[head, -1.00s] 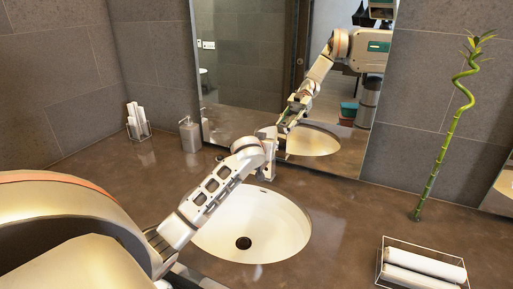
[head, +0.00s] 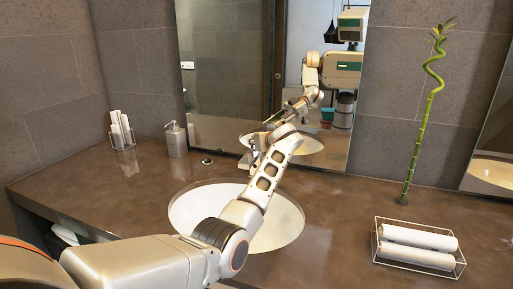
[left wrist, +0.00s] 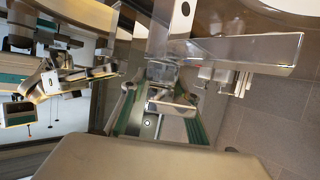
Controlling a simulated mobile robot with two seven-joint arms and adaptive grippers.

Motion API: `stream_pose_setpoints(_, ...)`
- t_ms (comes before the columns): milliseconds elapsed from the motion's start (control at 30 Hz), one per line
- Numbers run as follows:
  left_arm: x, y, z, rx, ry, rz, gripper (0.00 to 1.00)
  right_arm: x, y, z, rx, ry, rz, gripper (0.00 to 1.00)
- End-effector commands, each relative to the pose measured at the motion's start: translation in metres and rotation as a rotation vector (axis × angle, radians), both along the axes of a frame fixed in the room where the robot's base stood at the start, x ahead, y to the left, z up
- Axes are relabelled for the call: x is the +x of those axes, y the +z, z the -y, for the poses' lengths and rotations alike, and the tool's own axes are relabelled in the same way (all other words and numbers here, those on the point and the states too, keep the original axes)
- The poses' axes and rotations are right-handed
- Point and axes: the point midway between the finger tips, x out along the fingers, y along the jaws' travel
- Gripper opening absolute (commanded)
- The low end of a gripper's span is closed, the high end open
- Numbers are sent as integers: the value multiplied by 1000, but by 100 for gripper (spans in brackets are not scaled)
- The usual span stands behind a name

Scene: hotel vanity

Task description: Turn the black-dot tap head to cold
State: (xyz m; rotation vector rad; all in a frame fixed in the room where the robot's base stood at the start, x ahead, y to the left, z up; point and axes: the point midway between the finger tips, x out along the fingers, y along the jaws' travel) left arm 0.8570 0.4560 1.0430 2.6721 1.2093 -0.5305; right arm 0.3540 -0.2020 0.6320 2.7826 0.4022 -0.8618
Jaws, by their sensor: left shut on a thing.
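The chrome tap (head: 247,158) stands at the back rim of the sink, partly hidden by my left arm in the head view. In the left wrist view its shiny body and long spout (left wrist: 245,50) fill the top middle. My left gripper (left wrist: 160,88) is at the tap, its green-lined fingers around a small chrome part that I take to be the tap head. It is shut on that part. I cannot make out the black dot or which way the head is turned. In the head view the fingers are mostly hidden behind the wrist. My right gripper is not in view.
The white sink (head: 185,212) lies under my left arm. A mirror (head: 225,75) rises behind the tap. A soap dispenser (head: 176,140) and a towel holder (head: 122,132) stand left. A towel basket (head: 418,247) and a bamboo stem (head: 417,140) stand right, with bare counter between.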

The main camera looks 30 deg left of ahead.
Motion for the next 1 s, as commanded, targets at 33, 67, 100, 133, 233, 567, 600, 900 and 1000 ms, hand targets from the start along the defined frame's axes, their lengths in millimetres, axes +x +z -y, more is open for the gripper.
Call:
stream_pose_setpoints(33,1,-3,2,-1,8,-2,0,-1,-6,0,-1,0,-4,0)
stream_pose_setpoints(67,1,-4,1,-2,14,-2,0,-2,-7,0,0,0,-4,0)
stream_pose_setpoints(100,1,-3,1,-2,20,-3,0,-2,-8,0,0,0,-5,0)
stream_pose_setpoints(133,1,-2,1,-1,24,-2,0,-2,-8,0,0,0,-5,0)
stream_pose_setpoints(233,1,-1,1,-1,33,-2,0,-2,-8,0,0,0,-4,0)
stream_pose_setpoints(567,1,0,1,-4,37,1,0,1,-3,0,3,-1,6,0)
stream_pose_setpoints(600,1,0,1,-4,37,1,0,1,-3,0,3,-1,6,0)
stream_pose_setpoints(900,1,0,0,-2,36,0,47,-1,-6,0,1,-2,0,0)
stream_pose_setpoints(1000,1,0,0,-2,36,0,47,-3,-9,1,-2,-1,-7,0)
